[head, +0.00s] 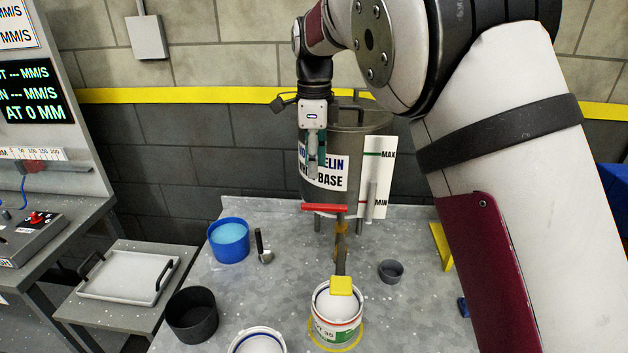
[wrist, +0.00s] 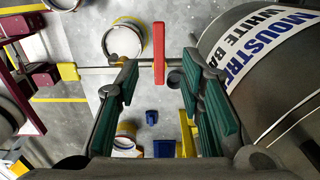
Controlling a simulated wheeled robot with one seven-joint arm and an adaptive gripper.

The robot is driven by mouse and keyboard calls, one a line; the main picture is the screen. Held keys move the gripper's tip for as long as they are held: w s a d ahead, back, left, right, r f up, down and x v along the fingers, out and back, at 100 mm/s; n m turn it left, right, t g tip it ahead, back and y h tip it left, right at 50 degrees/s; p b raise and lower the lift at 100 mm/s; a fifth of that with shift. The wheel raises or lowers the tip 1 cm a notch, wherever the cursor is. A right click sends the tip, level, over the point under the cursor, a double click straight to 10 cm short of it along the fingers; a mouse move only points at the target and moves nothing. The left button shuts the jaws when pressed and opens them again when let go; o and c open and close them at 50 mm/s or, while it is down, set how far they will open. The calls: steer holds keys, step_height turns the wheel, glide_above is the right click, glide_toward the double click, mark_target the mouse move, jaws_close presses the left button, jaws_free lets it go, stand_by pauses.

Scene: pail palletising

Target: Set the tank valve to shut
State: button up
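The grey tank (head: 350,150) stands at the back of the bench, with a white label on its front. It also fills the right of the wrist view (wrist: 285,85). A spout pipe (head: 341,257) runs forward from the tank. The valve's red bar handle (head: 324,207) lies across this pipe, and in the wrist view the handle (wrist: 159,53) crosses it at about a right angle. My gripper (head: 315,160) is in front of the tank label, above the handle. In the wrist view its green-padded fingers (wrist: 162,85) are apart, with the handle beyond the gap, not visibly gripped.
A labelled pail (head: 335,334) stands under the yellow spout end (head: 341,286). A gauge board (head: 376,178) marked MAX and MIN is right of the label. A blue tub (head: 229,241), a black bucket (head: 192,315) and a small grey cup (head: 390,271) stand around.

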steer(key=shift+r, duration=1.1)
steer(key=shift+d, duration=0.1)
steer(key=s+d+r+n+t+y, duration=0.1)
steer(key=s+d+r+n, duration=0.35)
steer(key=s+d, duration=0.3)
steer(key=s+d+r+n+t, duration=0.1)
steer(key=s+d+r+n, duration=0.35)
steer(key=s+d, duration=0.3)
steer(key=s+d+f+n+t, duration=0.1)
steer(key=s+d+f+n, duration=0.1)
steer(key=s, duration=0.4)
steer(key=s+d+f+n+t, duration=0.1)
steer(key=s+d+f+n, duration=0.1)
steer(key=s+n, duration=0.2)
steer(key=s+d+f+n+t+h, duration=0.1)
steer(key=s+d+n, duration=0.1)
steer(key=s, duration=0.6)
steer(key=shift+d+f+n+t, duration=0.3)
steer(key=shift+d+f+n, duration=0.1)
steer(key=shift+n, duration=0.4)
